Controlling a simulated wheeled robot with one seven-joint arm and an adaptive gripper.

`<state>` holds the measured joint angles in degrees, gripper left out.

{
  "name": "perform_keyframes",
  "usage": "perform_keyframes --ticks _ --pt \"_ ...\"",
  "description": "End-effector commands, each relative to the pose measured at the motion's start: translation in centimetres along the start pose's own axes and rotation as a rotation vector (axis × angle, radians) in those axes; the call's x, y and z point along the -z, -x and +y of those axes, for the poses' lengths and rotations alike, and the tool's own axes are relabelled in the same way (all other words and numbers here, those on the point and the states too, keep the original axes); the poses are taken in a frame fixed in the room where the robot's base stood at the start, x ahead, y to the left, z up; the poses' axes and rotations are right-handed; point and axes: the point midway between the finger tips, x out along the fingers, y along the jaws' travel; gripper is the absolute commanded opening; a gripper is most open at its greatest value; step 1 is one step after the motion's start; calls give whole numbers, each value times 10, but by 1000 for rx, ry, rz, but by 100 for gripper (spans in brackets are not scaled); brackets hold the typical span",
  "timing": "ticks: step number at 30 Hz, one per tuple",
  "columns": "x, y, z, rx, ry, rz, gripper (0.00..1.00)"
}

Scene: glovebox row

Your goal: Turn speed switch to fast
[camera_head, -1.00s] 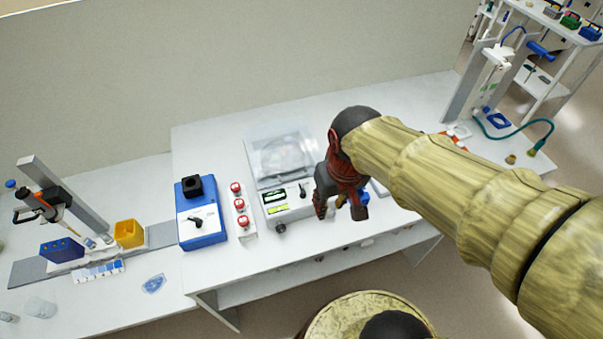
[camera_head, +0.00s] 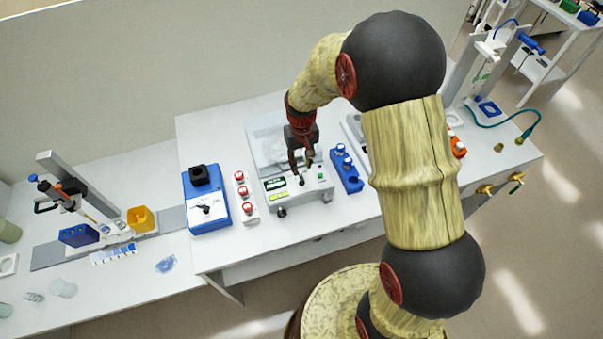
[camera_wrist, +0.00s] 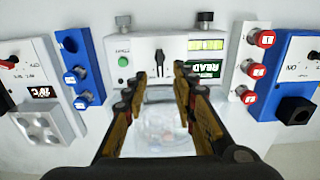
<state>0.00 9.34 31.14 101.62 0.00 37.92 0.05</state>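A white device with a clear lid (camera_head: 268,135) stands on the bench. Its front panel carries a green display (camera_head: 276,190), a green button (camera_wrist: 123,61) and a small dark lever switch (camera_wrist: 159,58); the lettering by the lever is too small to read, so I cannot confirm it is the speed switch. The display reads something like READY in the wrist view (camera_wrist: 203,68). My gripper (camera_head: 301,170) is above this panel, pointing down. In the wrist view my gripper (camera_wrist: 159,70) is open and empty, with the lever showing between its fingertips; contact cannot be told.
A blue block with blue-capped tubes (camera_head: 347,172) stands right of the device. A white rack with red-capped tubes (camera_head: 244,196) and a blue box with a black lever (camera_head: 207,211) stand left. A heater-like unit (camera_wrist: 40,105) lies beyond the blue block.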

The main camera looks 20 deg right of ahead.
Motion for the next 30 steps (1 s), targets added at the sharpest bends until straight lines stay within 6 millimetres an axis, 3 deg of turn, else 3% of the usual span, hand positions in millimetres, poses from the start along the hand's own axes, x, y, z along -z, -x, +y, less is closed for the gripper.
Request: perform_keyframes --ticks 6,13,24,30 --pt "-1 -34 0 0 0 -2 27" --pt "-1 -60 0 0 0 -2 27" --pt "0 -64 0 0 0 1 27" --pt "0 -64 0 0 0 0 15"
